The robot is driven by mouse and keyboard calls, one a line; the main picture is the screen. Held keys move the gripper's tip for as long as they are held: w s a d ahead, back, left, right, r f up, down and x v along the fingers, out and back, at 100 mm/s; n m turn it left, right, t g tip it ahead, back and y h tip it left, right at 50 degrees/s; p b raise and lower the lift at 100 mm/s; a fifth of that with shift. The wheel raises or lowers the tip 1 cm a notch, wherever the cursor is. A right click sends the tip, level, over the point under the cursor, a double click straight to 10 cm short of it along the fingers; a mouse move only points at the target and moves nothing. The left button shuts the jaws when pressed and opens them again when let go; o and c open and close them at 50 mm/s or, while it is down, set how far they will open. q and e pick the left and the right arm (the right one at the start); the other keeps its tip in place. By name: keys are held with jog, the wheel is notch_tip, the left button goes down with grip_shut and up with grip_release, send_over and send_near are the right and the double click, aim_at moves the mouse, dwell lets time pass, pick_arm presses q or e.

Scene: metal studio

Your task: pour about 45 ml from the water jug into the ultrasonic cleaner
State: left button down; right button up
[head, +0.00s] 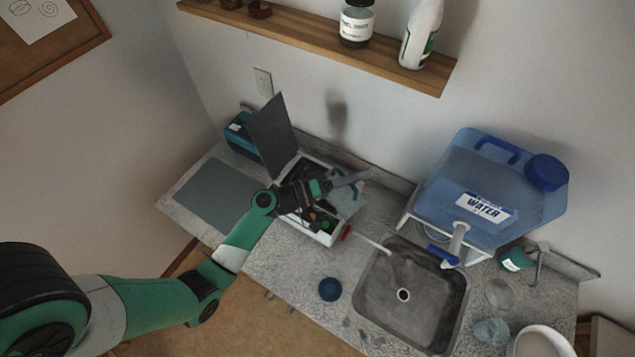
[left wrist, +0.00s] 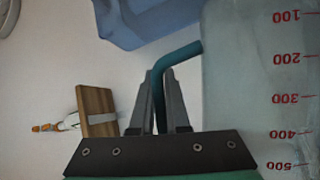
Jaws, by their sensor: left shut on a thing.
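The water jug, a clear measuring jug with red volume marks and a teal handle, shows in the left wrist view (left wrist: 240,95) and small in the head view (head: 346,204). My left gripper (head: 347,180) is shut on its handle, also seen in the left wrist view (left wrist: 163,100). The jug is above the right part of a white box with a raised dark lid, apparently the ultrasonic cleaner (head: 320,237). Water level and any stream cannot be made out. My right gripper is not seen.
A big blue water container (head: 455,180) stands on a white stand behind the sink (head: 375,305). A grey mat (head: 213,193) lies left of the cleaner. A round blue object (head: 330,289) sits in front. A wooden shelf (head: 300,38) with bottles hangs above.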

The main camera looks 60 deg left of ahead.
aim_at(366, 200)
pick_arm(q)
jog(key=shift+a+r, duration=0.1)
jog(key=shift+a, duration=0.1)
dwell(0.3)
jog(key=d+p, duration=0.1)
jog(key=d+r+m+p, duration=0.1)
jog(key=d+m+p, duration=0.1)
jog(key=p, duration=0.1)
jog(key=shift+w+d+r+g, duration=0.25)
jog(key=shift+d+r+g, duration=0.05)
jog(key=shift+r+g, duration=0.1)
jog(key=shift+w+d+f+m+b, duration=0.15)
jog(key=shift+d+f+m+b, duration=0.2)
jog(key=shift+f, duration=0.3)
jog(key=shift+a+f, duration=0.1)
jog(key=shift+a, duration=0.05)
jog(key=shift+w+d+f+m+g+y+p, duration=0.1)
jog(key=shift+d+f+m+g+y+p, duration=0.2)
jog(key=shift+m, duration=0.2)
jog(key=shift+d+f+m+g+y+p, duration=0.1)
jog(key=shift+d+m+g+p, duration=0.15)
jog(key=shift+d+m, duration=0.2)
